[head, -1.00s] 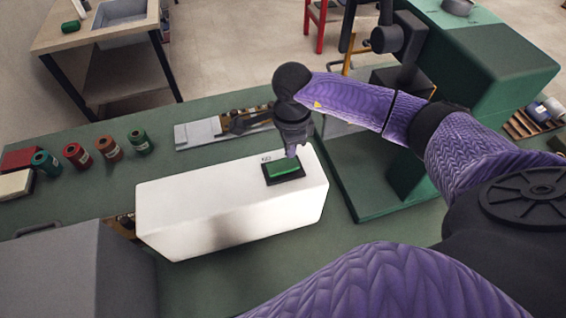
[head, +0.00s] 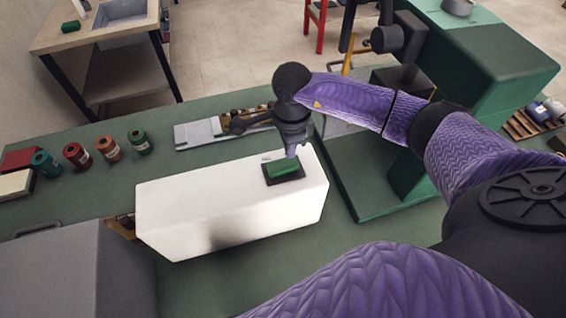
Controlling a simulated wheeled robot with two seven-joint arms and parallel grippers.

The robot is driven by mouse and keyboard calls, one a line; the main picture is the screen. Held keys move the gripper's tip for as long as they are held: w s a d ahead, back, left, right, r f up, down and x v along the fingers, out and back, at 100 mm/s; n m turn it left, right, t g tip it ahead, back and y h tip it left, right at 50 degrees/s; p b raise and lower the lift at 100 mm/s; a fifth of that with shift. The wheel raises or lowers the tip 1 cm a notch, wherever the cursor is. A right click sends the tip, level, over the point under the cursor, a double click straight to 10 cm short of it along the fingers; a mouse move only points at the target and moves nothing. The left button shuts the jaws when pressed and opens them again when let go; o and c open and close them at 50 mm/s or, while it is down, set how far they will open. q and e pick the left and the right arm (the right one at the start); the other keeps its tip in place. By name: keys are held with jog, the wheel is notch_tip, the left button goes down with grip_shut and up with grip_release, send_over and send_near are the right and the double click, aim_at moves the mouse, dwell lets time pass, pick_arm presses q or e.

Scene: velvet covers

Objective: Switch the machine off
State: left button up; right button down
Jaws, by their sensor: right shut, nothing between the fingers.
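The machine is a long white box (head: 200,205) on the green table. A green rocker switch (head: 284,166) in a black frame is set in its top near the right end, and it looks dull green. My right gripper (head: 291,153) is shut and empty, pointing down at the far edge of the switch. Its fingertips overlap that edge in the picture; I cannot tell whether they touch it. A small label (head: 266,157) lies beside the switch, too small to read. My left gripper is not in view.
Several coloured spools (head: 108,147) stand at the left on the green table (head: 245,280). A grey metal vice-like tool (head: 200,132) lies behind the white box. A large green machine (head: 480,70) stands at the right. A grey box (head: 70,270) is at front left.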

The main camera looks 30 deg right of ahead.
aim_at(290, 163)
jog(key=shift+f+b, duration=1.6)
jog(key=shift+f, duration=0.15)
dwell(0.7)
jog(key=shift+r, duration=0.1)
notch_tip(290, 163, up, 7)
jog(key=p, duration=0.5)
